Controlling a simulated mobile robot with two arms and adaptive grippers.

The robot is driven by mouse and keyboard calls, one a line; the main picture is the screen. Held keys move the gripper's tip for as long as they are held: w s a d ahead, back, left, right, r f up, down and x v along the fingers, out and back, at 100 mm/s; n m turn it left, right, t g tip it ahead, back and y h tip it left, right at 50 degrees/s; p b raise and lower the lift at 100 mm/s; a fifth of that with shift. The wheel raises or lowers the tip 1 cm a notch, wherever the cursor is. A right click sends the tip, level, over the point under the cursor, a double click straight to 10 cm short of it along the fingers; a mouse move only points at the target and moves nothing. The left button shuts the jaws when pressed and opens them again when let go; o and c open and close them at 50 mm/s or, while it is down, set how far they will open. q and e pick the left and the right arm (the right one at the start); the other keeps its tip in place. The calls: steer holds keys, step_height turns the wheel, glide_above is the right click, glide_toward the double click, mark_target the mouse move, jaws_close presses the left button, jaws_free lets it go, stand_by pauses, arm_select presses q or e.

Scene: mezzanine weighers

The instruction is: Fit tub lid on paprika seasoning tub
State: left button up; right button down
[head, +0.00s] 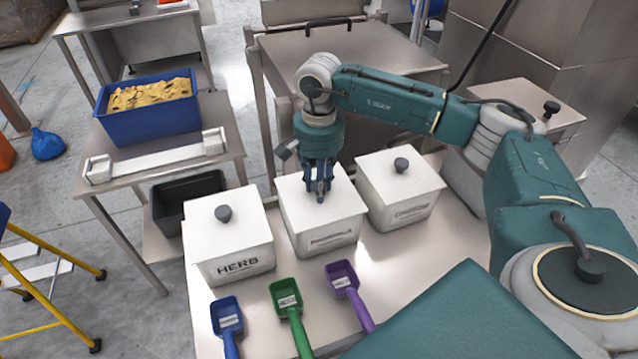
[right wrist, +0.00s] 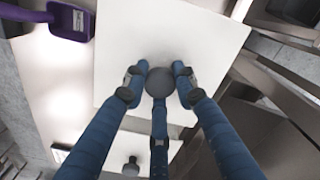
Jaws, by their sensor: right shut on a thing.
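The middle white tub (head: 298,238) stands on the steel table between two similar lidded tubs; its dark front label is too blurred to read surely. Its white square lid (head: 345,204) lies over the tub's top and looks level; I cannot tell whether a small gap is left. My right gripper (head: 320,196) points straight down over the lid's middle. In the right wrist view its blue fingers close around the dark round knob (right wrist: 160,82) of the white lid (right wrist: 200,40). The fingers hide the knob in the head view. My left gripper is not in view.
The HERB tub (head: 232,245) stands left and another lidded tub (head: 400,190) right, both close by. Blue (head: 227,316), green (head: 286,295) and purple (head: 343,277) scoops lie in front. A blue crate (head: 150,125) and scale bar stand on the left table.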

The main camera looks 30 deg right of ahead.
steer(key=c, duration=1.4)
jaws_free()
steer(key=shift+f, duration=0.1)
steer(key=shift+r, duration=0.3)
steer(key=shift+w+r, duration=0.1)
steer(key=shift+r, duration=0.25)
steer(key=shift+r+b, duration=1.25)
steer(key=shift+r, duration=4.3)
steer(key=shift+f, duration=0.1)
